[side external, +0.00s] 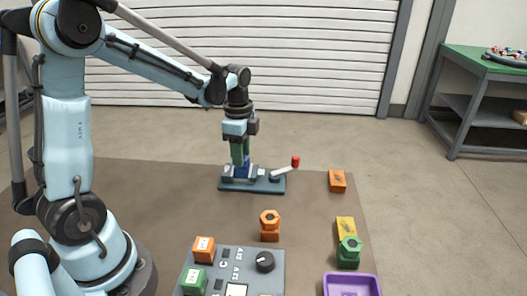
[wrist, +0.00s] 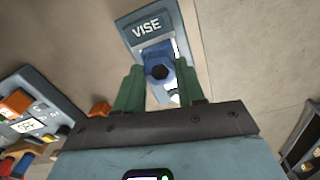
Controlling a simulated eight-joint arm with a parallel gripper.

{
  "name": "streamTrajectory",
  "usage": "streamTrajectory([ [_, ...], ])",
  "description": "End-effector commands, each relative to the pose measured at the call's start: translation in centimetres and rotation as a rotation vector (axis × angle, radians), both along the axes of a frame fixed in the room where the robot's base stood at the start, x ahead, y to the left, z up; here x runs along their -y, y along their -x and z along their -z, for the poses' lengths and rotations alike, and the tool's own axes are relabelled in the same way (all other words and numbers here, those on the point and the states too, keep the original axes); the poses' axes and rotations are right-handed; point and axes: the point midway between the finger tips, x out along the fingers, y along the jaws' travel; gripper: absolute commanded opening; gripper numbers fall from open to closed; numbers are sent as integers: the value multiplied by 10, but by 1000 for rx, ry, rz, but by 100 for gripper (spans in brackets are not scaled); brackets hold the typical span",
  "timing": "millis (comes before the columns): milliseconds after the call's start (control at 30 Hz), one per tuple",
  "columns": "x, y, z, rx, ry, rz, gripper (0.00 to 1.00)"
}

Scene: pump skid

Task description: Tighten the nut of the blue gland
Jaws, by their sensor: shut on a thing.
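The blue gland (wrist: 160,72) stands upright in the vise (wrist: 147,28), and its hexagonal top with a dark opening faces the wrist camera. The vise also shows in the side external view (side external: 236,186), on the mat, with a red-tipped handle (side external: 295,162) sticking out to the right. My gripper (wrist: 158,88) points down over the vise, with one green finger on each side of the blue nut, shut on it. In the side external view my gripper (side external: 240,160) hides most of the gland. The lower part of the gland is hidden by the vise jaws.
An orange block (side external: 337,181) and a yellow block (side external: 346,227) lie at right. A purple tray (side external: 352,284) and a grey panel with a black knob (side external: 265,262) are in front. The mat left of the vise is clear.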

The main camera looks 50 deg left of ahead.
Motion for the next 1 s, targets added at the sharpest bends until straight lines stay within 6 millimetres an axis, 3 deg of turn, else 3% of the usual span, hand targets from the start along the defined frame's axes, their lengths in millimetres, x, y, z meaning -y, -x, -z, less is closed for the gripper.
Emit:
streamTrajectory([
  [67,1,0,0,2,2,2,8],
  [100,1,0,0,2,2,2,40],
  [267,1,0,0,1,2,1,65],
  [667,0,0,-5,1,1,-1,65],
  [1000,0,0,-54,1,1,0,65],
])
